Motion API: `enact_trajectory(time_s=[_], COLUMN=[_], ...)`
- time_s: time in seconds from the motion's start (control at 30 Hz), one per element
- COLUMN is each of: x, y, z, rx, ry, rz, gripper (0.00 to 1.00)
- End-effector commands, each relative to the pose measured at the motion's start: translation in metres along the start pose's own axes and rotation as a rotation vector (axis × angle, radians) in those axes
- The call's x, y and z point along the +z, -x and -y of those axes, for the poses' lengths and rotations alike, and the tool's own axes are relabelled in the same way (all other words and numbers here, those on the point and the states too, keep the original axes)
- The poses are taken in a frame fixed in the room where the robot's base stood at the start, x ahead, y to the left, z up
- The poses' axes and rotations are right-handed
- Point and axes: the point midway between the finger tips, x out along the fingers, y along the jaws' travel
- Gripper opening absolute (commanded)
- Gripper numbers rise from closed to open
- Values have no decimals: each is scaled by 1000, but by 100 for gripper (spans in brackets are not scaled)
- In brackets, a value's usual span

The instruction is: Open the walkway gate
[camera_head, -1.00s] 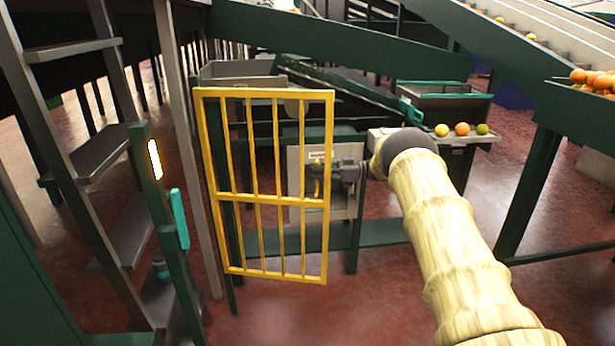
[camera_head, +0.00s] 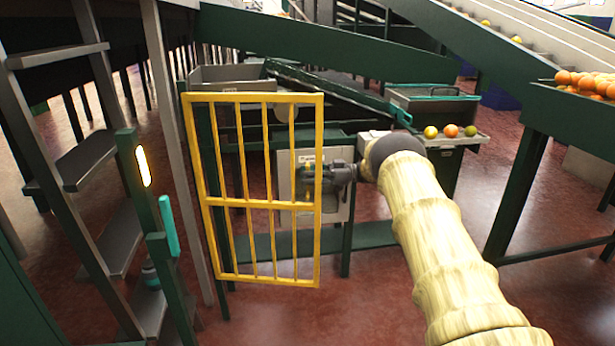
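The yellow barred walkway gate (camera_head: 262,203) stands upright in the middle left of the head view. Its left edge is beside a grey upright post, and its right edge is free-standing. My gripper (camera_head: 326,180) is at the gate's right edge, around mid-height, at the end of my pale sleeved arm. Its fingers overlap the gate's edge in the picture. They are small and dark, so I cannot tell whether they are shut on the bar or only beside it.
A green post with a lit yellow strip (camera_head: 143,166) and a teal handle (camera_head: 169,225) stands left, by grey steps (camera_head: 75,163). Behind the gate are a grey panel and a green bench frame. Three fruits (camera_head: 450,131) lie on a tray at right. Red floor in front is clear.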

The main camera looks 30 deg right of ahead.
Motion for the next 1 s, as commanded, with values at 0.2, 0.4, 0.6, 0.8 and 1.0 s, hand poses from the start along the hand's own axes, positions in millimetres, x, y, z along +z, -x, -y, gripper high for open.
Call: enact_trajectory(time_s=[0.2,0.4,0.6,0.8,1.0], x=[1,2,1,1,1], y=[28,65,96,114,118], z=[0,0,0,-1,0], rx=[2,0,0,0,-1], ry=[-1,0,1,-1,-1], rz=[2,1,0,0,-1], gripper=[34,34,34,34,34])
